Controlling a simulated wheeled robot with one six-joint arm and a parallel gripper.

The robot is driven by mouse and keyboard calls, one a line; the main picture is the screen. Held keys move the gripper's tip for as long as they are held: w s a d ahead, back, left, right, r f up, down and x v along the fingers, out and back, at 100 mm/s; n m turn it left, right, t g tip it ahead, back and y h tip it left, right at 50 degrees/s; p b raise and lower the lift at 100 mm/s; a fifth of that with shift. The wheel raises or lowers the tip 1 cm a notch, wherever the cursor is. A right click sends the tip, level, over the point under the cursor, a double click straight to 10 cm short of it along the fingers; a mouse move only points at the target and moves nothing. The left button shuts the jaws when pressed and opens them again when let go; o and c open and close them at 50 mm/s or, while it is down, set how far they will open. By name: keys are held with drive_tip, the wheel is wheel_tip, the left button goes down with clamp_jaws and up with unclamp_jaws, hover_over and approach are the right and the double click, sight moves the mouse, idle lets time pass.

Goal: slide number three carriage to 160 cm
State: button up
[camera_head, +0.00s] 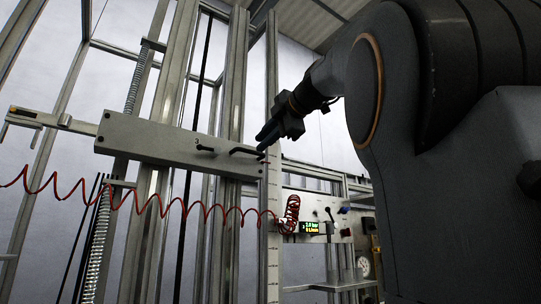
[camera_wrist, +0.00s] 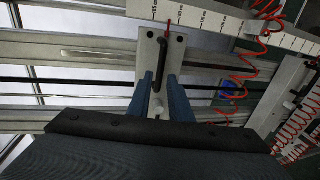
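The number three carriage (camera_head: 170,145) is a grey horizontal beam on the upright rails in the head view, marked 3. Its black bar handle (camera_head: 245,151) is near its right end. The carriage's end plate (camera_wrist: 149,47) and handle (camera_wrist: 161,62) also show in the wrist view.
A coiled red hose (camera_head: 150,204) hangs across the front below the carriage. A control panel (camera_head: 325,212) with a lit display stands at lower right. Another beam (camera_head: 40,119) is at far left. Upright posts and springs stand behind.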

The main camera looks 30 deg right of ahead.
sight(253, 152)
drive_tip(key=p+x, duration=0.3)
drive_tip(key=x, duration=0.4)
drive_tip(key=shift+w+d+f+p, duration=0.1)
drive_tip(key=shift+w+d+p, duration=0.1)
drive_tip(key=shift+p, duration=0.15)
clamp_jaws()
